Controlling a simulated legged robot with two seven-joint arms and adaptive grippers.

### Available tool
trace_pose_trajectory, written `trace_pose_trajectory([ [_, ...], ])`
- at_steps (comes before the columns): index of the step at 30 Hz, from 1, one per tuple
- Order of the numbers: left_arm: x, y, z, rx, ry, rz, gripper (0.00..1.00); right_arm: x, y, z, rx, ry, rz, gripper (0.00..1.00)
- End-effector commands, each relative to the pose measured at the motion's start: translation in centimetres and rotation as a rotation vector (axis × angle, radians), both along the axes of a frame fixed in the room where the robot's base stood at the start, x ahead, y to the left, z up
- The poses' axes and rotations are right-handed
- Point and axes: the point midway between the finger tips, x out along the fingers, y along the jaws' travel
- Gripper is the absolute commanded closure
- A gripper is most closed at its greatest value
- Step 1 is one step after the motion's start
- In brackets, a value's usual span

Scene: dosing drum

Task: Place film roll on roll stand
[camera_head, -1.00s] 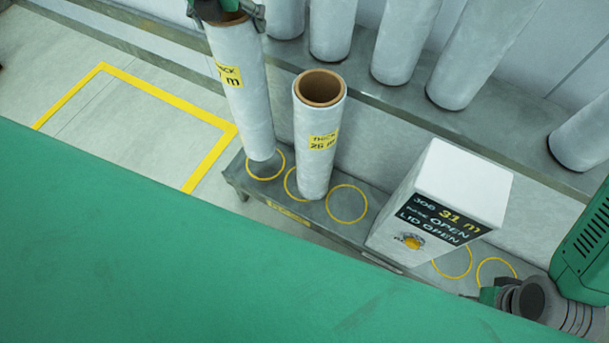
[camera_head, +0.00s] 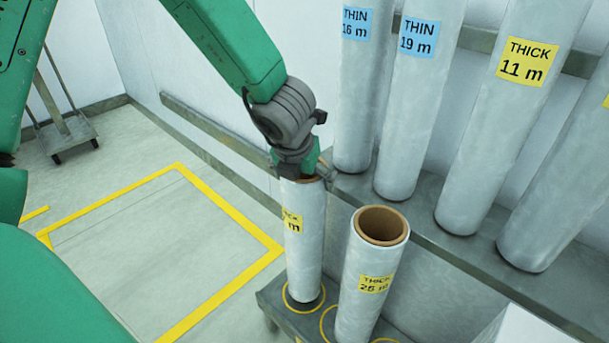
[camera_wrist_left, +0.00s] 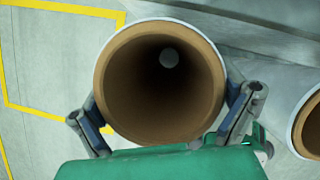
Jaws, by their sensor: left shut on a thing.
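A white film roll (camera_head: 304,240) with a yellow THICK label stands upright over the leftmost yellow ring of the low grey roll stand (camera_head: 270,299). I cannot tell whether its bottom touches the stand. My left gripper (camera_head: 303,172) is shut on its top rim from above. In the left wrist view the fingers grip both sides of this roll's brown core end (camera_wrist_left: 160,132). My right gripper is out of view.
Several tall labelled rolls, including THIN 19 m (camera_head: 410,110) and THICK 11 m (camera_head: 510,120), stand on a grey ledge (camera_head: 440,226) behind. A yellow floor outline (camera_head: 225,281) lies left of the stand. A wheeled cart (camera_head: 62,135) is at the far left.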

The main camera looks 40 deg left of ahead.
Motion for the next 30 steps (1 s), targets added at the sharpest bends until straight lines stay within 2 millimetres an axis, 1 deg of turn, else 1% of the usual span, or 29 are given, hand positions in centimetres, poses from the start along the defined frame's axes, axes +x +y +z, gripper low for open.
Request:
trace_pose_trajectory([
  [1, 0.1, 0.0, -1.0, 0.001, -0.002, -0.001, 0.61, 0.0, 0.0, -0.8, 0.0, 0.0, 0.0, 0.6],
  [3, 0.1, 0.0, -2.0, 0.001, -0.002, -0.001, 0.61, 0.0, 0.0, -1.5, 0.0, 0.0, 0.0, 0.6],
  [5, 0.1, 0.0, -2.4, 0.0, -0.002, 0.0, 0.61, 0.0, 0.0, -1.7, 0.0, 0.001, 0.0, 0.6],
  [15, 0.1, 0.0, -2.5, 0.0, -0.003, 0.0, 0.61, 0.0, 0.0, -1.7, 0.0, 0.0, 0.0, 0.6],
  [16, 0.0, 0.1, -2.6, 0.0, 0.001, 0.0, 0.02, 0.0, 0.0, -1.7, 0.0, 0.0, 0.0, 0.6],
  [17, 0.0, 0.1, -2.6, 0.0, 0.001, 0.0, 0.0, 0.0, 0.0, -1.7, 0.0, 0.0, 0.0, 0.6],
  [27, 0.0, 0.1, -2.6, 0.0, 0.002, 0.0, 0.0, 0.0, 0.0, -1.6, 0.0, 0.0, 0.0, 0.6],
  [30, -0.1, 0.0, -2.1, 0.0, 0.001, 0.0, 0.0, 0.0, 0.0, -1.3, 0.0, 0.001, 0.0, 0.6],
])
